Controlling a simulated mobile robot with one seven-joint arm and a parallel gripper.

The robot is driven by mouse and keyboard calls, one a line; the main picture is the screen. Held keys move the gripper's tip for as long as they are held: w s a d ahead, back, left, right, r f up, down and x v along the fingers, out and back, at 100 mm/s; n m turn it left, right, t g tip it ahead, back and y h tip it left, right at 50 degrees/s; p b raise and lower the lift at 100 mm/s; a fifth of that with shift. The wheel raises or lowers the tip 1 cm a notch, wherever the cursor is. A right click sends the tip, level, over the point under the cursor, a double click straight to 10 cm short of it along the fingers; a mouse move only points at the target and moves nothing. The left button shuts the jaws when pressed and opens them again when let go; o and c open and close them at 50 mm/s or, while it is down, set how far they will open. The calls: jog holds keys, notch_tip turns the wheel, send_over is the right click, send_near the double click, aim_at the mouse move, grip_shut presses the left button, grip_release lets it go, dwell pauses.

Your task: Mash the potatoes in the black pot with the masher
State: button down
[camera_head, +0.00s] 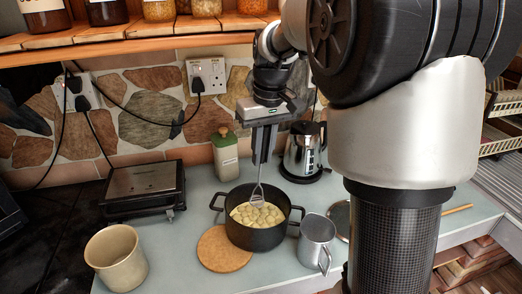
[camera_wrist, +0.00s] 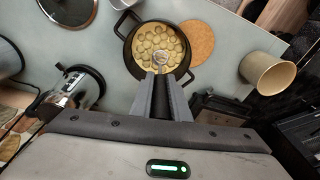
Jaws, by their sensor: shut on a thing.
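The black pot (camera_head: 257,237) stands on the pale counter with a handle on each side, and it also shows in the wrist view (camera_wrist: 127,45). Pale, lumpy potatoes (camera_head: 262,215) cover its bottom; in the wrist view they appear as several round pieces (camera_wrist: 160,41). My gripper (camera_head: 263,158) points down above the pot, shut on the masher (camera_head: 257,193). The masher's head reaches down into the pot at the potatoes; I cannot tell how firmly it touches them. In the wrist view the fingers (camera_wrist: 163,98) hide most of the masher's handle.
A round cork mat (camera_head: 222,250) lies left of the pot, and a metal jug (camera_head: 316,240) stands close at its right. A beige crock (camera_head: 117,258) and dark appliance (camera_head: 145,188) are left. A wooden shelf (camera_head: 130,50) overhangs.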

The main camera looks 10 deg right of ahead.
jog(key=shift+w+a+f+b, duration=0.15)
jog(key=shift+f+b, duration=0.65)
jog(key=shift+f, duration=0.8)
jog(key=shift+w+a+f+b, duration=0.1)
jog(key=shift+w+f+b, duration=0.1)
jog(key=shift+f+b, duration=1)
jog(key=shift+f+p, duration=0.35)
jog(key=shift+p, duration=0.05)
jog(key=shift+d, duration=0.1)
jog(key=d+f+b, duration=0.2)
jog(key=f, duration=0.1)
jog(key=d+f+b, duration=0.1)
jog(key=f, duration=0.1)
jog(key=shift+r, duration=0.15)
